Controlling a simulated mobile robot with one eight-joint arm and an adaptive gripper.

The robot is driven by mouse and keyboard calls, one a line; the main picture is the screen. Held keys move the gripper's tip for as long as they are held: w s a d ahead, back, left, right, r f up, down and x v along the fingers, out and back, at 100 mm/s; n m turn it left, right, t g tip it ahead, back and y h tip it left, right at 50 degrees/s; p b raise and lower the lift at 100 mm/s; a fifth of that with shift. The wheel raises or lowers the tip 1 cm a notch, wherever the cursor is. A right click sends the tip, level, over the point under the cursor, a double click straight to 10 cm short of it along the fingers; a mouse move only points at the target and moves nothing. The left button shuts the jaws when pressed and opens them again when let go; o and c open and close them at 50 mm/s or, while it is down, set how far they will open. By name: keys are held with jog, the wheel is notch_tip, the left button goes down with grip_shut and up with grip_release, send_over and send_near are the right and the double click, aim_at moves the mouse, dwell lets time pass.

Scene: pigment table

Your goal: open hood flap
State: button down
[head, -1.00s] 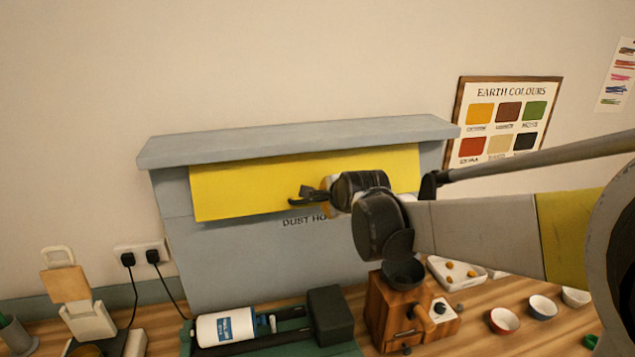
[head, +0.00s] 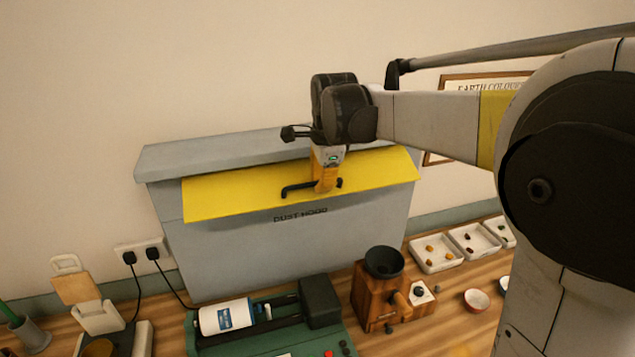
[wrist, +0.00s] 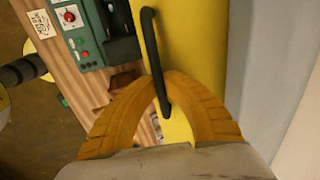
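The yellow hood flap (head: 235,190) spans the front of the grey dust hood (head: 235,250) in the head view. It tilts, with its lower edge standing out from the hood front. Its black bar handle (head: 296,188) sits near the lower edge. My gripper (head: 326,187) reaches down onto the handle from above. In the wrist view, the orange-yellow fingers of my gripper (wrist: 165,82) close together at the black handle (wrist: 150,42), with the yellow flap (wrist: 185,40) behind. The flap's hinge and the hood's inside are hidden.
A green machine with a white bottle (head: 228,316) stands below the hood. A wall socket (head: 142,254) with cables is at the left.

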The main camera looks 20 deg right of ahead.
jog(key=shift+r, duration=0.3)
jog(key=shift+w+f, duration=0.1)
jog(key=c, duration=1.5)
grip_release()
jog(key=shift+r, duration=0.2)
jog(key=v, duration=1.1)
jog(key=shift+s+r, duration=0.3)
jog(key=shift+s, duration=0.05)
